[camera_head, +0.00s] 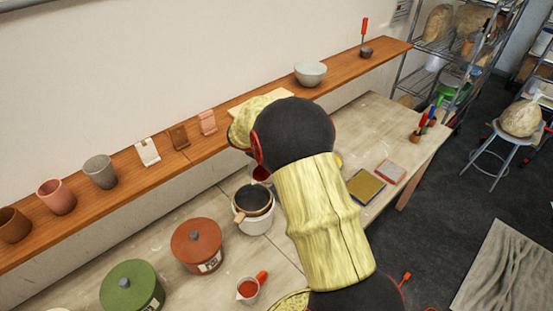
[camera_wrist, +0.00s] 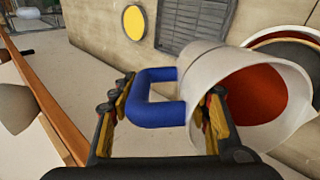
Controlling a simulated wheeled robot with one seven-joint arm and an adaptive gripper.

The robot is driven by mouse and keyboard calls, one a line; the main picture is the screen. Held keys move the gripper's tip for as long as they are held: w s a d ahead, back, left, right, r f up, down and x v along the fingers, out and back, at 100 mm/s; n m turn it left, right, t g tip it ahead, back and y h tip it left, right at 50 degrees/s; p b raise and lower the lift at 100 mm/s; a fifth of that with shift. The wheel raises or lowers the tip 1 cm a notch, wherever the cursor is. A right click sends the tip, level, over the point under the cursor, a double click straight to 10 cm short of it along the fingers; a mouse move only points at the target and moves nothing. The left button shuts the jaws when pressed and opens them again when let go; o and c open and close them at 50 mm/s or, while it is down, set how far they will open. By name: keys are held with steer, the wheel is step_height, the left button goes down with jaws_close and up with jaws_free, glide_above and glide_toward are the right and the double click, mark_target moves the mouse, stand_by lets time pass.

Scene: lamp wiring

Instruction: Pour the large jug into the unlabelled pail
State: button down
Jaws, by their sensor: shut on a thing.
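The large jug (camera_wrist: 207,75) is white with a blue handle (camera_wrist: 148,112) and shows in the wrist view. Its mouth faces the lower right of that picture, with red inside. My gripper (camera_wrist: 165,112) is shut on the blue handle. In the head view my arm hides the gripper and most or all of the jug; a small dark red patch shows beside the arm. A white pail (camera_head: 256,226) with a dark inside and no visible label stands on the table just below that patch. A round rim (camera_wrist: 288,34) shows behind the jug in the wrist view, partly hidden.
A lidded red pot (camera_head: 196,245) and a lidded green pot (camera_head: 132,287), the red one labelled, stand left of the pail. A small red-handled jug (camera_head: 248,290) holds red stuff. A wooden shelf (camera_head: 130,190) with cups and a bowl (camera_head: 310,73) runs along the wall.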

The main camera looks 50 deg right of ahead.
steer(key=shift+a+r+h+b, duration=0.35)
steer(key=shift+h+b, duration=0.65)
steer(key=shift+b, duration=1.8)
steer(key=shift+a+r+h+b, duration=0.15)
steer(key=shift+a+h+b, duration=0.3)
steer(key=shift+b, duration=1)
steer(key=shift+a+r+h+b, duration=0.15)
steer(key=shift+h+b, duration=0.5)
steer(key=shift+b, duration=0.75)
steer(key=shift+s+a+f+t+h+b, duration=0.15)
steer(key=shift+a+t+h+b, duration=0.5)
steer(key=shift+b, duration=2)
steer(key=shift+s+a+f+h+b, duration=0.15)
steer(key=shift+a+h+b, duration=0.6)
steer(key=shift+b, duration=1.4)
steer(key=shift+s+a+f+h+b, duration=0.15)
steer(key=shift+a+h+b, duration=0.55)
steer(key=shift+b, duration=1.4)
steer(key=shift+a+r+h+b, duration=0.2)
steer(key=shift+a+h+b, duration=0.3)
steer(key=shift+b, duration=0.75)
